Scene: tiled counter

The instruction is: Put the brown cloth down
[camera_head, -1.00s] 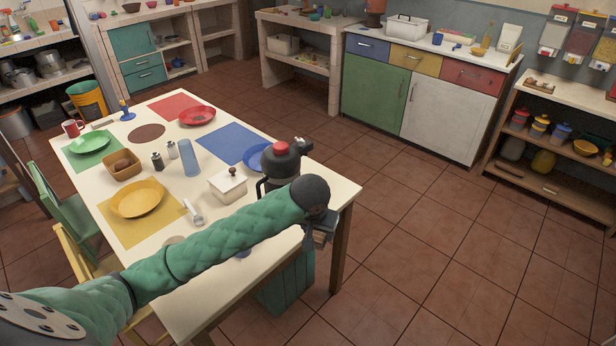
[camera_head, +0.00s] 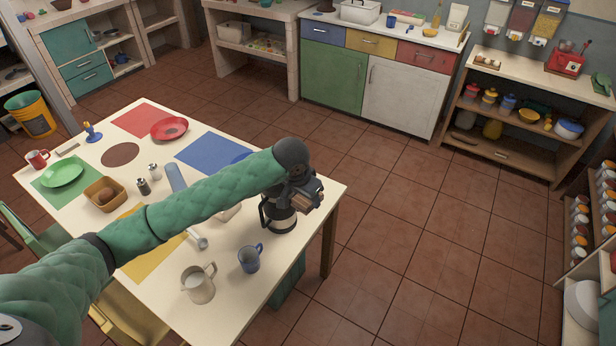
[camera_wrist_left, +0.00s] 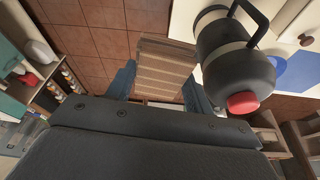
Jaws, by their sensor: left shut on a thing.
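The brown cloth (camera_wrist_left: 165,65), folded with pale stripes, sits between the two bluish fingers of my left gripper (camera_wrist_left: 158,88) in the left wrist view. The gripper is shut on it. In the head view my left gripper (camera_head: 310,190) is at the table's right end, above and beside the dark coffee pot. The cloth (camera_head: 301,201) shows there as a small brown patch, partly hidden by the gripper. It appears held up in the air, with floor tiles behind it in the wrist view. My right gripper is not in view.
A dark pot (camera_head: 282,218) stands close to the gripper; its red knob (camera_wrist_left: 243,103) shows in the wrist view. A blue mug (camera_head: 249,260) and a pitcher (camera_head: 198,285) stand on the white table (camera_head: 225,305). A wooden shelf unit (camera_head: 530,85) stands right, with open floor between.

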